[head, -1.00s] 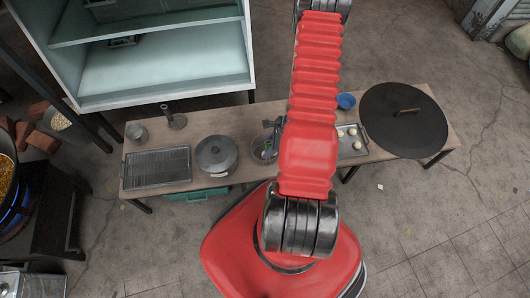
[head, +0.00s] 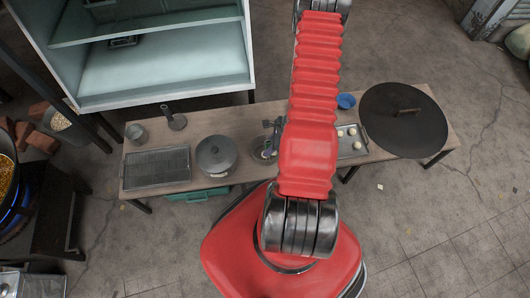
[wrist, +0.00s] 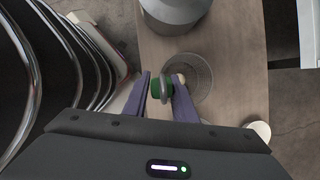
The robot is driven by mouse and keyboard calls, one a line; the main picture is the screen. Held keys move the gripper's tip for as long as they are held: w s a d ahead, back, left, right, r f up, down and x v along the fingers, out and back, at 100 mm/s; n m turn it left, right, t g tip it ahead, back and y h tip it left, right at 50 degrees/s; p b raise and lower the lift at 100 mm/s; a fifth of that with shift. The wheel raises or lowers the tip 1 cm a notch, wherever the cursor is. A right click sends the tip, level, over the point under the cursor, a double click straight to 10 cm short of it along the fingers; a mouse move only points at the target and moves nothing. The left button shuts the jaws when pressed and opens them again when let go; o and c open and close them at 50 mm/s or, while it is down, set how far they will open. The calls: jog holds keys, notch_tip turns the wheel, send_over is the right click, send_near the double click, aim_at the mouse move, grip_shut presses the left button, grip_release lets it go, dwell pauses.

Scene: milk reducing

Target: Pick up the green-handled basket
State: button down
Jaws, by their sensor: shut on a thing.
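The basket (wrist: 205,72) is a round wire-mesh bowl with a green handle (wrist: 156,88) in the wrist view. The handle's end lies between the two purple fingers of my gripper (wrist: 164,84), which is shut on it. The mesh bowl extends beyond the right finger, over the wooden table. In the head view the basket (head: 263,153) shows only partly beside my red arm, right of the lidded pot. My gripper (head: 274,137) is mostly hidden there. Whether the basket touches the table cannot be told.
The grey lidded pot (head: 216,155) stands close on the left, with a grill tray (head: 157,168) beyond it. A tray with pale round pieces (head: 352,147), a blue bowl (head: 346,101) and a large black lid (head: 403,120) lie to the right.

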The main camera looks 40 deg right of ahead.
aim_at(269, 139)
jog(key=shift+r, duration=0.1)
jog(key=shift+r, duration=4.9)
